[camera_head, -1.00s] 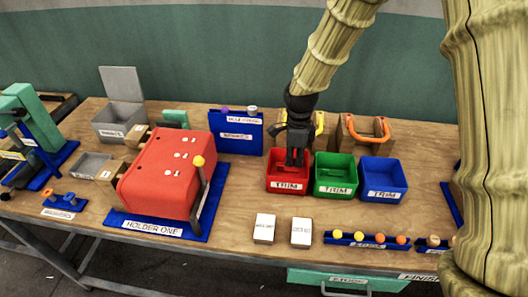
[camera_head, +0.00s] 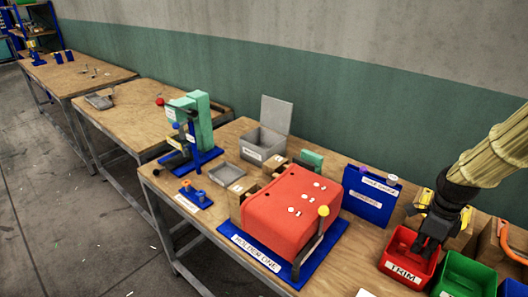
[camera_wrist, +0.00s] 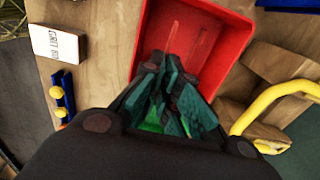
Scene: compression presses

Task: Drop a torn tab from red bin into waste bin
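My gripper (camera_head: 428,246) points down into this bin in the head view. No tab is clearly held, and the fingertip contact is hidden. A grey bin with a raised lid (camera_head: 263,143) stands at the back of the table; its label is too small to read.
A green bin (camera_head: 468,274) and a blue bin (camera_head: 513,288) stand right of the red bin. The red press block (camera_head: 295,212) and a blue labelled stand (camera_head: 369,196) lie between the red bin and the grey lidded bin. A shallow grey tray (camera_head: 226,174) is also there.

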